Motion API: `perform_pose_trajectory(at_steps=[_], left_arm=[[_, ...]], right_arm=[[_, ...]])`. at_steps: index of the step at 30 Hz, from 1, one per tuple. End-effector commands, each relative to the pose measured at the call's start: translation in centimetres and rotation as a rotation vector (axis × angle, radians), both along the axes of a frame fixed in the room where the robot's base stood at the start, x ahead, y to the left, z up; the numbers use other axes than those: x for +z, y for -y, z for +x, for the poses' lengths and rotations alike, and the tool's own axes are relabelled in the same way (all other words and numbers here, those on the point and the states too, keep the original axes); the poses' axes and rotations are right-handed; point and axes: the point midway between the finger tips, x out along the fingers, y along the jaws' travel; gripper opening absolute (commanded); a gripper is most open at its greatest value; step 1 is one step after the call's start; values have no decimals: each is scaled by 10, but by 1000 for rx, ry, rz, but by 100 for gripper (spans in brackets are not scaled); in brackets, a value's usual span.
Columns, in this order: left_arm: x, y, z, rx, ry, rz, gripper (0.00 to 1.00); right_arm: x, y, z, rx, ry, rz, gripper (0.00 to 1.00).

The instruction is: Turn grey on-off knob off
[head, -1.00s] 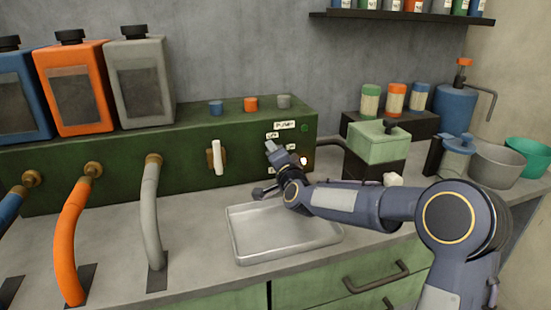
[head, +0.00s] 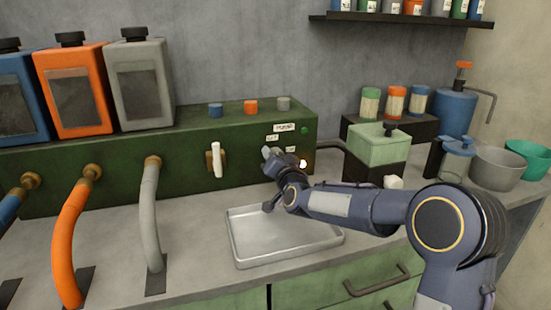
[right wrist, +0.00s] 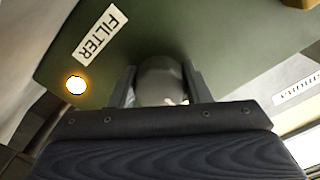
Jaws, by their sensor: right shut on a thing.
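The grey knob (right wrist: 160,80) is on the front of the green panel (right wrist: 180,25) and sits between the two dark fingers of my right gripper (right wrist: 160,88). The gripper is shut on it. In the head view my right gripper (head: 271,154) is against the right part of the green panel box (head: 120,168) and largely hides the knob. I cannot tell which way the knob points. A FILTER label (right wrist: 100,35) and a glowing lamp (right wrist: 76,85) are beside the knob; the lamp (head: 303,163) is also lit in the head view. My left gripper is out of view.
A shallow metal tray (head: 245,252) lies below my right forearm. A white-handled valve (head: 217,158) and hoses, including a grey hose (head: 150,215), are to the left. A pale green box (head: 378,144) stands to the right, behind the arm.

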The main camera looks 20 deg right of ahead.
Motion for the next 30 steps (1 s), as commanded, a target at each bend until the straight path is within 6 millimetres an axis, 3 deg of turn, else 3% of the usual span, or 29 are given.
perform_pose_trajectory(at_steps=[9,10,15,24,30], left_arm=[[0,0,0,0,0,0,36],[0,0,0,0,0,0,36],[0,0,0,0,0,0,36],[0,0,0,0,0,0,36],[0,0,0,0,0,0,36]], right_arm=[[-2,-1,0,3,-5,-6,20],[-2,-1,0,3,-5,-6,45],[-2,-1,0,2,-4,-4,65],[0,0,-2,1,-1,-3,65],[0,1,-29,1,-2,-3,65]])
